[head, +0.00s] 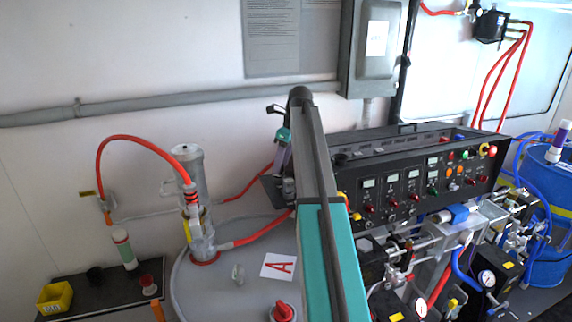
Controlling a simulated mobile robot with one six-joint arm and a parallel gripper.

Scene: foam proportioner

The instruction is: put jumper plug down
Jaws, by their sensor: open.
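My gripper (288,188) hangs below the far end of my arm, at the left end of the black control panel (405,200). It is small and partly hidden behind my arm link, and its fingertips do not show clearly. The jaws are open. I cannot pick out the jumper plug; it may be too small or hidden behind my arm. I cannot tell whether anything lies between or touches the fingers.
A clear cylinder (190,173) with a red hose (122,139) stands left on the grey tank top (222,290). A dark shelf (112,291) at lower left holds a yellow bin (55,296) and a green-white bottle (123,248). Pipework and gauges crowd the right.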

